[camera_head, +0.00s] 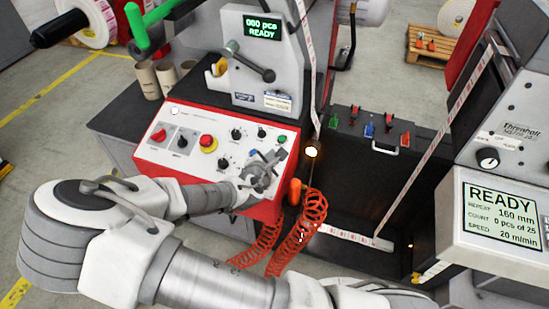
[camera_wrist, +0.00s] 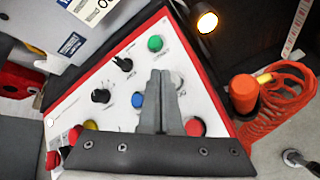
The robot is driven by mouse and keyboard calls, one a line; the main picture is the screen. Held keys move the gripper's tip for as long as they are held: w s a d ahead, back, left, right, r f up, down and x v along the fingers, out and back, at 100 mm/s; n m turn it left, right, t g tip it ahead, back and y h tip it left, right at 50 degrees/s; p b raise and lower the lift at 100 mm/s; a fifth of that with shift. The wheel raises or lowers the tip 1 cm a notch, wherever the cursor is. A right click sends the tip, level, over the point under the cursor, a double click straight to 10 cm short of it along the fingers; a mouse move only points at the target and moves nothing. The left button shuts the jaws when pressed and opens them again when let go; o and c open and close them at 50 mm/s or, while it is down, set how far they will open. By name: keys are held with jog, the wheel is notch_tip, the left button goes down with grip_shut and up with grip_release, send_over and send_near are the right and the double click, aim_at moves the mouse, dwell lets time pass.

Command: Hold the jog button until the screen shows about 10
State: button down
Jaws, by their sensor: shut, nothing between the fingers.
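The control panel (camera_head: 190,150) has a white face with a red edge. In the wrist view it carries a green button (camera_wrist: 155,43), a blue button (camera_wrist: 138,100), a red button (camera_wrist: 195,128) and black knobs; the labels are too small to tell which is jog. My gripper (camera_wrist: 161,76) is shut and empty over the panel's right part, its tips between the green and blue buttons in the picture. I cannot tell contact. In the head view my gripper (camera_head: 268,165) hides part of that corner. The small green screen (camera_head: 262,27) reads "000 pcs READY".
A larger screen (camera_head: 500,215) at right reads READY, 160 mm, 0 pcs of 25, 20 m/min. A red emergency stop (camera_head: 208,141) sits on the panel. An orange coiled hose (camera_head: 304,215) hangs beside the panel's right edge. A lamp (camera_head: 312,151) glows near there.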

jog(key=shift+w+f, duration=0.1)
jog(key=shift+f, duration=0.3)
